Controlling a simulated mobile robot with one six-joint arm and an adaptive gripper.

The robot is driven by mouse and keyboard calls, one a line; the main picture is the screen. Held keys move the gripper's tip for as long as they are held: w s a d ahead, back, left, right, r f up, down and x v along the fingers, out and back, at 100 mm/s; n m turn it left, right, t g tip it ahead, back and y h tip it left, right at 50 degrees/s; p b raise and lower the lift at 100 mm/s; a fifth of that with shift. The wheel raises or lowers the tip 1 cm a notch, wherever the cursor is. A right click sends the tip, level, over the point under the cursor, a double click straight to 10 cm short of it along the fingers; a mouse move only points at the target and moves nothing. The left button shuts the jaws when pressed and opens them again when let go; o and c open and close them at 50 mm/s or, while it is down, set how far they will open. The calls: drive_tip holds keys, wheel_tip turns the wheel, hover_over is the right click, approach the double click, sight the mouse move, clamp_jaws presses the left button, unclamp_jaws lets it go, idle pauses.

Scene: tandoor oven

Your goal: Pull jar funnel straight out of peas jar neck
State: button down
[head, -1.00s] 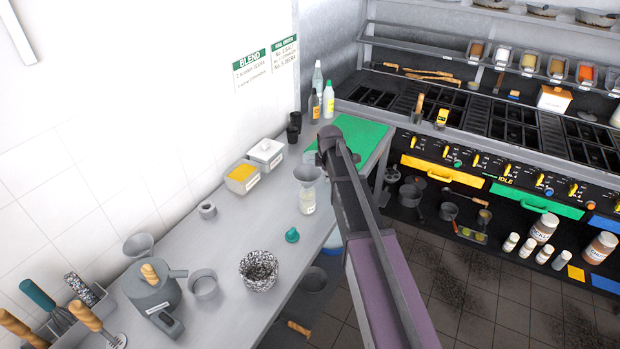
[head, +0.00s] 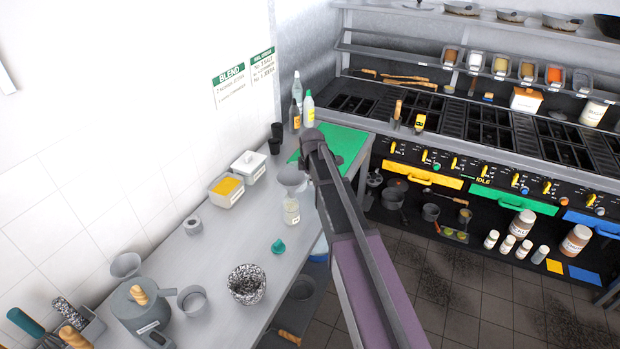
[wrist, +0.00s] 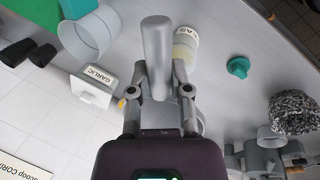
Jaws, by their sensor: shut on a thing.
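The grey jar funnel (head: 291,178) shows in the head view as a cone directly above the clear peas jar (head: 291,213). The jar stands upright on the counter. Whether the spout is still inside the neck I cannot tell. In the wrist view my gripper (wrist: 158,78) is shut on a grey rounded piece (wrist: 156,45), which looks like part of the funnel. The peas jar (wrist: 186,48), pale with part of its label showing, lies just behind that piece. My arm hides the gripper in the head view.
The garlic container (head: 248,167) and the yellow-topped container (head: 227,190) stand left of the jar. A teal object (head: 278,247) and a speckled bowl (head: 247,284) sit nearer. The green board (head: 345,145) is behind. Bare counter surrounds the jar.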

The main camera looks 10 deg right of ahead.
drive_tip(key=s+d, duration=0.3)
drive_tip(key=d, duration=0.4)
drive_tip(key=s+d+r+p, duration=0.1)
drive_tip(key=s+d, duration=0.3)
drive_tip(key=d, duration=0.3)
drive_tip(key=shift+r+p, duration=1.25)
idle(0.6)
wheel_tip(320, 180, up, 7)
drive_tip(key=p, duration=0.7)
idle(1.0)
drive_tip(key=shift+f, duration=0.1)
idle(0.4)
wheel_tip(320, 180, down, 18)
drive_tip(key=b, duration=1.8)
drive_tip(key=shift+r, duration=0.2)
